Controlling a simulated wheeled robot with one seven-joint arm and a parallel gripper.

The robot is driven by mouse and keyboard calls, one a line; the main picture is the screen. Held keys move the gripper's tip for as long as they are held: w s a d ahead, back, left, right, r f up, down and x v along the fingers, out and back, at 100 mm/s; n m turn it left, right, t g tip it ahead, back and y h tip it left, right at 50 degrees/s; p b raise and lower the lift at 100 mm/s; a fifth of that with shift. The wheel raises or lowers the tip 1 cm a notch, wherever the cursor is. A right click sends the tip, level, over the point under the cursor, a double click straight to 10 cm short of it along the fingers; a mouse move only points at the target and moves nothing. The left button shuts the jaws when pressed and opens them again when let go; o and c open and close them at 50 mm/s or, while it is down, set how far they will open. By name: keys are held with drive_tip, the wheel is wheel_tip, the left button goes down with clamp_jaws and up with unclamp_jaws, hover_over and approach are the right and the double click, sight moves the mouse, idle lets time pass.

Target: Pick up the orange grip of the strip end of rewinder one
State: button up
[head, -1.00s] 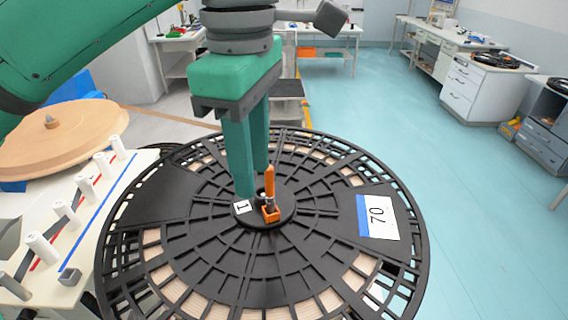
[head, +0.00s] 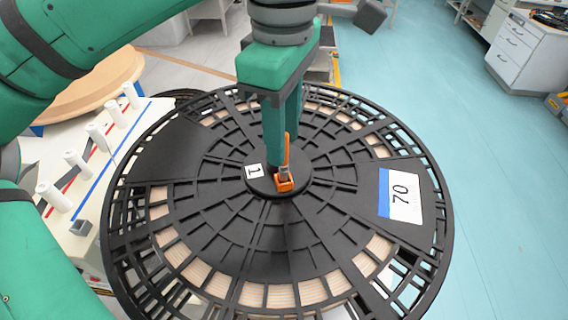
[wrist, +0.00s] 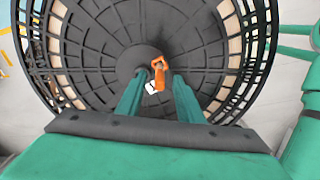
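The large black reel (head: 215,215) of the rewinder fills the middle of the head view, with a small label "1" (head: 255,170) at its hub. The orange grip (head: 285,184) stands at the hub, with an orange upright part rising above a squarish orange base. It also shows in the wrist view (wrist: 157,64), just beyond and between the fingertips. My gripper (head: 280,158) points down over the hub, its two green fingers on either side of the grip. In the wrist view the fingers (wrist: 160,78) are apart, with a gap around the grip. Whether either finger touches it cannot be told.
A white table with several white rollers (head: 76,164) stands at the left, near a round tan disc (head: 95,88). White drawers (head: 520,50) stand at the back right. The blue floor at the right is clear.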

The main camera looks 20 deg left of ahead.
wheel_tip(320, 180, down, 5)
drive_tip(key=shift+r, duration=0.2)
drive_tip(key=shift+c, duration=0.4)
clamp_jaws()
drive_tip(key=shift+r, duration=0.1)
